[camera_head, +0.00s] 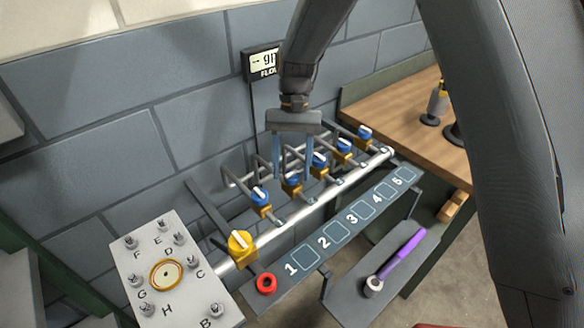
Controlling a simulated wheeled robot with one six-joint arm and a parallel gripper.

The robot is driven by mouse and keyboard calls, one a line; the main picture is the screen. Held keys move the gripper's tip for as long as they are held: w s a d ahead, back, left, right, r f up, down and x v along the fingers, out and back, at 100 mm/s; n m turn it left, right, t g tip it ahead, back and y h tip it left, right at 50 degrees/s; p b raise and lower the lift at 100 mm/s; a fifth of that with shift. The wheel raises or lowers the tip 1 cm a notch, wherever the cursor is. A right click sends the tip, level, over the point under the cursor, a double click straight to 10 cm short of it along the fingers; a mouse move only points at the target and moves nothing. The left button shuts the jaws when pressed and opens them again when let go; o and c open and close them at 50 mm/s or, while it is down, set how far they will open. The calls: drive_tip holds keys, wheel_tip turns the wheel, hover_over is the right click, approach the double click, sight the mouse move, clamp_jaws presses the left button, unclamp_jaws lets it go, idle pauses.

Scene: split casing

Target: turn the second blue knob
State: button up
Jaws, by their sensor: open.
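Several blue knobs with white bars sit on yellow valve bodies along a slanting silver pipe (332,193). The first blue knob (259,196) is nearest the front left. The second blue knob (293,185) is just up and right of it. My gripper (291,177) points down over the second knob, its two pale blue fingers apart. The fingertips appear on either side of the knob or just above it; contact cannot be told. The third blue knob (321,160) is close to the right finger and partly hidden.
A yellow knob (241,242) sits at the pipe's left end. A numbered plate (306,260) with a red ring (266,283) runs in front. A lettered panel (178,308) stands left. A purple-handled tool (402,252) lies on a grey tray. A wooden bench (398,103) and wall display (263,62) stand behind.

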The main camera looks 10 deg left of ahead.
drive_tip(key=b+v, duration=0.2)
drive_tip(key=v, duration=0.5)
drive_tip(key=shift+r, duration=0.35)
drive_tip(key=shift+w, duration=0.1)
drive_tip(key=s+d+f+t, duration=0.1)
drive_tip(key=s+d+t, duration=0.2)
drive_tip(key=d, duration=1.2)
drive_tip(key=s+d+f+t+b, duration=0.1)
drive_tip(key=s+d+f+t, duration=0.2)
drive_tip(key=s+d, duration=0.7)
drive_tip(key=d, duration=0.4)
drive_tip(key=shift+s+f+m, duration=0.15)
drive_tip(key=shift+m, duration=0.25)
drive_tip(key=shift+a, duration=0.1)
